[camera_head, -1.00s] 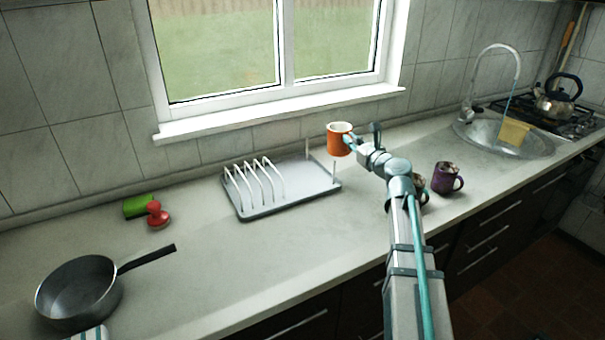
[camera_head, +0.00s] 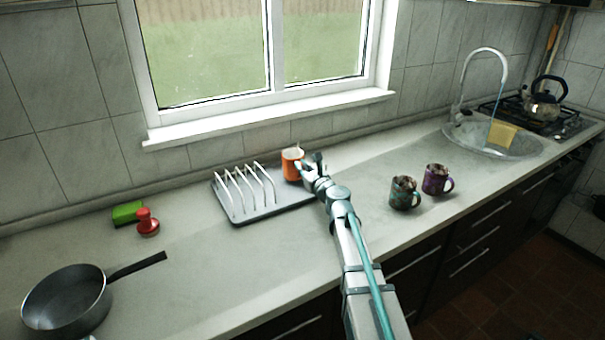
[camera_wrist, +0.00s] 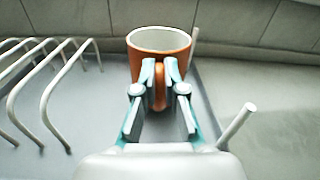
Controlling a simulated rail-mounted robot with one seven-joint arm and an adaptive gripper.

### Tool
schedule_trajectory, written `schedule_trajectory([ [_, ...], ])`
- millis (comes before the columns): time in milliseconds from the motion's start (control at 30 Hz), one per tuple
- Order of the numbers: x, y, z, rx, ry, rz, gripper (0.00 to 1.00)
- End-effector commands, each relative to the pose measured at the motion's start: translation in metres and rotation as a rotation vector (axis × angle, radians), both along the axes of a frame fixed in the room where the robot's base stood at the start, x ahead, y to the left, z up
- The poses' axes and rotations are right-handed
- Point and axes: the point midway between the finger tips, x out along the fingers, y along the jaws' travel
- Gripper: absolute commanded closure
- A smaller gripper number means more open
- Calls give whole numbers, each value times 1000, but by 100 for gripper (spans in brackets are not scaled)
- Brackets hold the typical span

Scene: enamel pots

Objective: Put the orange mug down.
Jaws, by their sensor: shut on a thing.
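The orange mug (camera_head: 291,165) is upright at the right part of the dish rack, white inside. In the wrist view the mug (camera_wrist: 150,68) stands straight ahead, with its handle toward me. My gripper (camera_head: 304,167) is shut on the mug's handle; in the wrist view its fingertips (camera_wrist: 160,72) close around the handle. The dish rack (camera_head: 240,214) has a grey tray with white wire prongs to the left of the mug. The mug is over the rack's tray or very near it; whether its base touches is hidden or unclear.
A teal patterned mug (camera_head: 403,194) and a purple mug (camera_head: 435,180) stand on the counter to the right. Rack prongs (camera_wrist: 68,85) stand close left; a peg (camera_wrist: 237,125) stands at right.

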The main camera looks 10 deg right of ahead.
Motion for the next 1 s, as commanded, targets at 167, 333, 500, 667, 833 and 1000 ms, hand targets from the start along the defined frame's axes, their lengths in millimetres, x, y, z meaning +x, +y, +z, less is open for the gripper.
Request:
schedule_trajectory([
  [167,0,-1,-19,1,0,-1,100],
  [333,0,-1,-20,0,-1,-1,100],
  [500,0,-1,-21,1,-1,-1,100],
  [667,0,-1,-22,0,0,-1,71],
  [833,0,-1,-22,0,0,-1,66],
  [1000,0,-1,-21,0,0,-1,66],
])
